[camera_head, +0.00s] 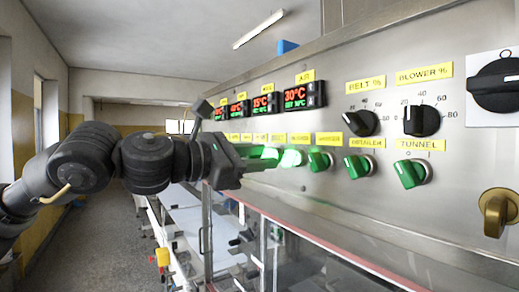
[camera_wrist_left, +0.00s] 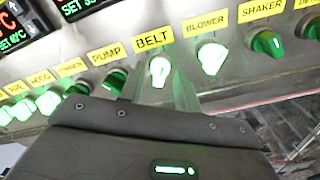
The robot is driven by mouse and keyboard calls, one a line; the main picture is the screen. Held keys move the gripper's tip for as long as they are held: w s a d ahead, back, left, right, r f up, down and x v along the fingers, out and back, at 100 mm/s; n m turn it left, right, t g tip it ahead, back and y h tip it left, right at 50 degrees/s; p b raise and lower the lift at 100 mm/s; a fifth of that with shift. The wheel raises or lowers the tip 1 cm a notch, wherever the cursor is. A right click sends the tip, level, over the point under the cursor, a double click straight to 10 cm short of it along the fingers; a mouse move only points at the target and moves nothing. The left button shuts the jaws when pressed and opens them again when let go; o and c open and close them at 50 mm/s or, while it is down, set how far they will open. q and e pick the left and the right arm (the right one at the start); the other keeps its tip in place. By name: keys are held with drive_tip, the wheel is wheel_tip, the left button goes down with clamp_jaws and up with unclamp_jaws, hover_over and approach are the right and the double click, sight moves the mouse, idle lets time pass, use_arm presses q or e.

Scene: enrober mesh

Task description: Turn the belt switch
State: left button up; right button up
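The belt switch is a lit, whitish-green knob (camera_wrist_left: 159,71) under the yellow BELT label (camera_wrist_left: 154,39) in the left wrist view. My left gripper (camera_wrist_left: 160,90) has one finger on each side of this knob, with gaps visible between the fingers and the knob, so it looks open. In the head view my left gripper (camera_head: 262,158) reaches the panel at the row of green knobs, and it partly covers the belt switch. Whether the fingertips touch the knob cannot be told. My right gripper is in neither view.
The lit blower knob (camera_wrist_left: 211,58) is close on the right, then the unlit green shaker knob (camera_wrist_left: 267,43). The pump knob (camera_wrist_left: 115,80) is close on the left. Black dials (camera_head: 361,123) and red displays (camera_head: 305,96) sit above. A guarded conveyor (camera_head: 185,222) lies below.

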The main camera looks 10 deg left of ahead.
use_arm(q)
drive_tip(key=shift+w+d, duration=0.1)
drive_tip(key=shift+w, duration=0.15)
drive_tip(key=shift+s, duration=0.1)
clamp_jaws()
